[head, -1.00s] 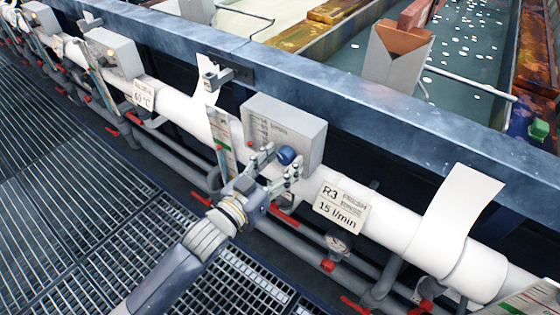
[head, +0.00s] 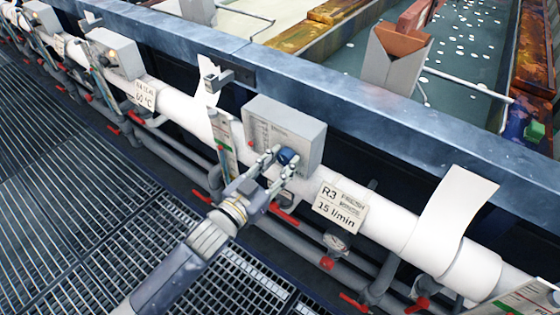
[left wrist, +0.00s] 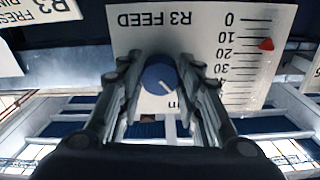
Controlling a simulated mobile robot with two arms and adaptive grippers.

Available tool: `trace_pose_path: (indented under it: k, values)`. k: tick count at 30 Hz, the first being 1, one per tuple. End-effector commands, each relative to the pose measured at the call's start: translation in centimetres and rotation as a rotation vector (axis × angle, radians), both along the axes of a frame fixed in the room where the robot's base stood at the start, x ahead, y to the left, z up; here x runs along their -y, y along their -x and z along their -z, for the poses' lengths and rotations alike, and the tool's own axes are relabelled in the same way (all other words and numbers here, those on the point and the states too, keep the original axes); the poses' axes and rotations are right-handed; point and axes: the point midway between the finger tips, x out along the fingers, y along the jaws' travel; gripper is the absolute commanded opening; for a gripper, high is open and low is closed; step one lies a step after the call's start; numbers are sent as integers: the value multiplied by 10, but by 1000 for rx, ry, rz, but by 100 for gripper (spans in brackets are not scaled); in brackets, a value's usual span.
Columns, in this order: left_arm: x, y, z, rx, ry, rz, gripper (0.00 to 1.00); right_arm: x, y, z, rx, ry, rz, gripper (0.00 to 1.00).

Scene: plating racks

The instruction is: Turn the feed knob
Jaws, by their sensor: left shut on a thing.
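The blue feed knob (head: 287,156) is on the front of a grey box (head: 300,128) mounted by the white pipe. My left gripper (head: 277,164) has its two fingers on either side of the knob and is shut on it. In the left wrist view the knob (left wrist: 159,77) shows a white line on its face, pointing to the lower right. The panel (left wrist: 205,18) behind it reads "R3 FEED" upside down. Its scale has a red pointer (left wrist: 266,44) between 10 and 20. A tag (head: 341,205) beside the box reads "R3" and "15 l/min". My right gripper is not in view.
More grey boxes, such as one at the upper left (head: 117,53), stand along the white pipe (head: 185,108). Red valve handles (head: 284,213) are on the pipes below. Tanks lie behind the blue-grey rim (head: 370,105). The grating floor (head: 60,190) is clear.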

Motion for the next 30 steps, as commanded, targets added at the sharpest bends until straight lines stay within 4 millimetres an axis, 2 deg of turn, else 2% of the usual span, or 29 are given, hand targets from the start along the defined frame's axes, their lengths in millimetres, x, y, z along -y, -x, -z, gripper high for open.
trace_pose_path:
  k: [2, 3, 5, 15, 19, 30]
  values:
    - [0, 0, -1, 2, 3, 0, 9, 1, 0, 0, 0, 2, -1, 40]
    - [0, 0, -1, 2, 3, 0, 40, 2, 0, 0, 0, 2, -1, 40]
    - [0, 0, -1, 2, 3, 0, 53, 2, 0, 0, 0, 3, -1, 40]
    - [0, 0, 0, 0, 2, 0, 54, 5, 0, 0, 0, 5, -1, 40]
    - [-5, 7, 1, -3, 2, 0, 54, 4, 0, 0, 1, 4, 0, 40]
    - [-42, 58, 1, -4, 0, 0, 54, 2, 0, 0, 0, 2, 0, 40]
